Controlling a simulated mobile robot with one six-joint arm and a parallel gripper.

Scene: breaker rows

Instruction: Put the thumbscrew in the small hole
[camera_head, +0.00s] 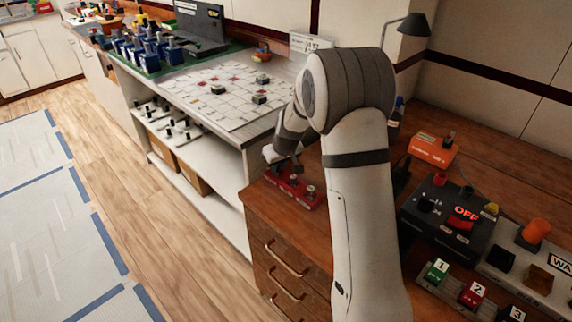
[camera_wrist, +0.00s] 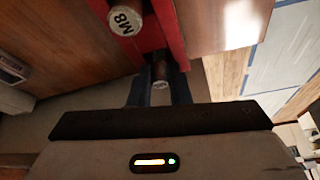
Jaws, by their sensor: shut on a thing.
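My gripper (camera_head: 284,158) is low over the red block (camera_head: 306,199) on the wooden cabinet top. In the wrist view my gripper (camera_wrist: 160,88) is shut on a small metal thumbscrew (camera_wrist: 161,70) with a pale round end. The thumbscrew is at the edge of the red block (camera_wrist: 176,38); I cannot tell whether it still sits in the block. Another round metal piece marked M8 (camera_wrist: 124,20) stands on the block beside it. The small hole cannot be made out in either view.
My arm hides part of the cabinet. A black box with a lit OFF sign (camera_head: 465,213) and an orange box (camera_head: 433,149) stand right. A white gridded board (camera_head: 225,95) lies on the bench behind left.

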